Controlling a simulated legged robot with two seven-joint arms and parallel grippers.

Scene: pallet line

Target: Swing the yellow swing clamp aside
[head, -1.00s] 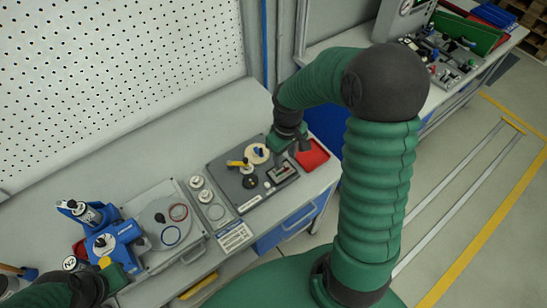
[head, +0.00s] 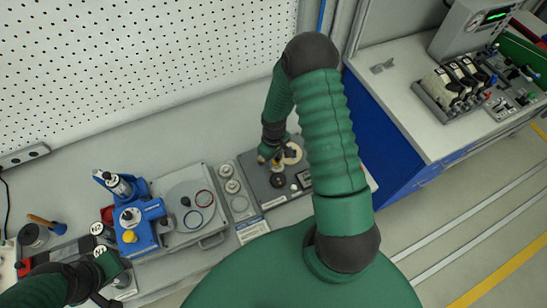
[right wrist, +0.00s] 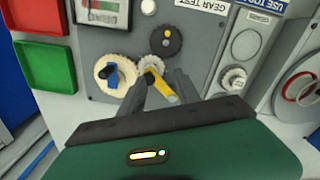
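The yellow swing clamp (right wrist: 160,85) is on the grey gear test board (right wrist: 200,55). Its inner end lies over a small pale gear (right wrist: 151,63). In the right wrist view my right gripper (right wrist: 158,82) has its fingers spread on either side of the clamp's arm; contact is not clear. In the head view my right gripper (head: 268,155) is over the board and mostly hides the clamp. A cream gear with a blue knob (right wrist: 113,75) and a dark gear (right wrist: 166,41) sit beside it. My left gripper (head: 108,268) is low at the left, its fingers unclear.
A red tray (right wrist: 44,37) and a green tray (right wrist: 46,65) lie beside the board. A blue fixture (head: 140,225) and a grey plate with rings (head: 190,205) stand left on the bench. A perforated wall (head: 150,70) rises behind. Another bench (head: 410,105) stands right.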

